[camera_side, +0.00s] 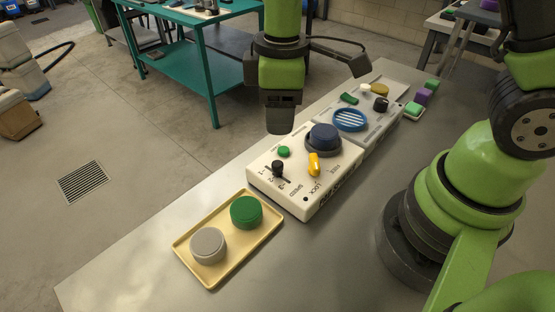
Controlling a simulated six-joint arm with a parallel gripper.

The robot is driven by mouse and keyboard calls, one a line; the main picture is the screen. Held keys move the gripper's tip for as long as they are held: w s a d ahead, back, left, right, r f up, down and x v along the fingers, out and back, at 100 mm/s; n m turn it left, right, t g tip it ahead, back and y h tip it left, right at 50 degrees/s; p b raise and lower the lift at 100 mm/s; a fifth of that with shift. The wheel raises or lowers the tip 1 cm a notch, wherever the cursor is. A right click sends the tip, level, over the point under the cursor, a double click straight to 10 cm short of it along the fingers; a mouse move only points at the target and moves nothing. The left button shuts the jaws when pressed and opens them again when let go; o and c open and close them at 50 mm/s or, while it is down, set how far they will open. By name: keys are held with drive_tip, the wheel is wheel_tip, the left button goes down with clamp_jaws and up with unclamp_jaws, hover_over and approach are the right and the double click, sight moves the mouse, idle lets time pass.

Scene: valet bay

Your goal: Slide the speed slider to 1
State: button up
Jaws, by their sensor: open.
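The speed slider (278,167) is a small black knob on the white control panel (318,200), near its left end. It sits in a dark slot beside small tick marks and the word SPEED, which reads upside down here. I cannot make out which mark the knob is at. My gripper (281,128) points down above the panel's back left edge, over the slider and apart from it. Its fingers overlap in this view, so the gap between them is hidden. Nothing shows held in it.
The panel also carries a green button (284,151), a dark blue dome knob (324,137) and a yellow lever (314,164). A grey panel (376,128) with a blue grille adjoins it. A yellow tray (226,256) with green and grey round pieces lies left. The bench's front left is bare.

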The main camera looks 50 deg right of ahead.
sight(277, 164)
drive_tip(key=shift+a+f+n, duration=0.15)
drive_tip(key=shift+f+n, duration=0.15)
drive_tip(key=shift+f, duration=0.55)
wheel_tip(277, 164, down, 9)
drive_tip(key=shift+f, duration=0.15)
drive_tip(key=shift+w, duration=0.1)
clamp_jaws()
